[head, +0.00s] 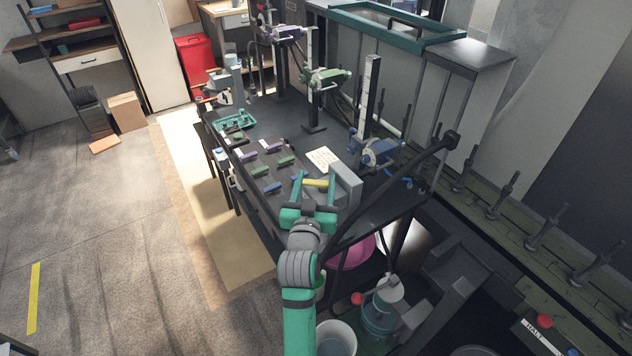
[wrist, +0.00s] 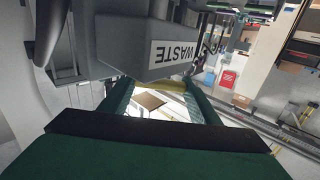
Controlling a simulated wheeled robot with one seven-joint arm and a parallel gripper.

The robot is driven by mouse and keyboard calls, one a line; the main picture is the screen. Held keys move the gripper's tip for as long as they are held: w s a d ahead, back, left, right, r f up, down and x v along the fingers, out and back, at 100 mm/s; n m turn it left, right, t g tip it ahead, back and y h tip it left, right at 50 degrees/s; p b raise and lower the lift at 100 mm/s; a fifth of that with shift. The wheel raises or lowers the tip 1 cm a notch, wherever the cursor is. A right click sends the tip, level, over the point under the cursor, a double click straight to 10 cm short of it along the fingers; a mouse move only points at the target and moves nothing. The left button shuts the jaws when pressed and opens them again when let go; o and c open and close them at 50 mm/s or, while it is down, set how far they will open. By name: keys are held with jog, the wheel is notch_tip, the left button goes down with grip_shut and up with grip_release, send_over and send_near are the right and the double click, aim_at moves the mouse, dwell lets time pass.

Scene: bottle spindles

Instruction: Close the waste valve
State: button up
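The waste valve is a grey box (head: 346,185) at the near end of the dark bench in the head view. In the wrist view the grey box (wrist: 137,45) is close up, with a white label reading WASTE. A yellow bar (head: 315,183), apparently its handle, lies at the box's left side; part of it shows in the wrist view (wrist: 168,86). My green gripper (head: 314,182) is at the yellow bar. Its fingers (wrist: 160,90) are wide apart, with the bar across the space between their tips. I cannot tell whether they touch it. The box hides part of the fingertips.
On the bench (head: 265,165) are small coloured handles, a white sheet (head: 322,158) and a blue clamp device (head: 374,152) on an upright post. A dark bent arm (head: 400,172) passes right of my gripper. A pink tub (head: 352,250) and a bucket (head: 336,338) stand below.

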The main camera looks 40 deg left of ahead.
jog(key=shift+d+n+g+y, duration=0.15)
jog(key=shift+n+g+y, duration=0.35)
jog(key=shift+y, duration=0.3)
jog(key=shift+s+d+n+g+y, duration=0.1)
jog(key=shift+n+g+y, duration=0.7)
jog(key=shift+y, duration=0.1)
jog(key=shift+s+d+n+g+y, duration=0.1)
jog(key=shift+n+g+y, duration=0.6)
jog(key=shift+n+y, duration=0.15)
jog(key=shift+s+n+g+y, duration=0.15)
jog(key=shift+n+g+y, duration=0.65)
jog(key=shift+g, duration=0.2)
jog(key=shift+s+d+n+g+y, duration=0.1)
jog(key=shift+d+n+g+y, duration=0.1)
jog(key=shift+n+g+y, duration=0.9)
jog(key=shift+g+h, duration=0.25)
jog(key=shift+g, duration=0.15)
jog(key=shift+s+a+g, duration=0.1)
jog(key=shift+g, duration=0.2)
jog(key=o, duration=0.8)
jog(key=shift+c, duration=0.2)
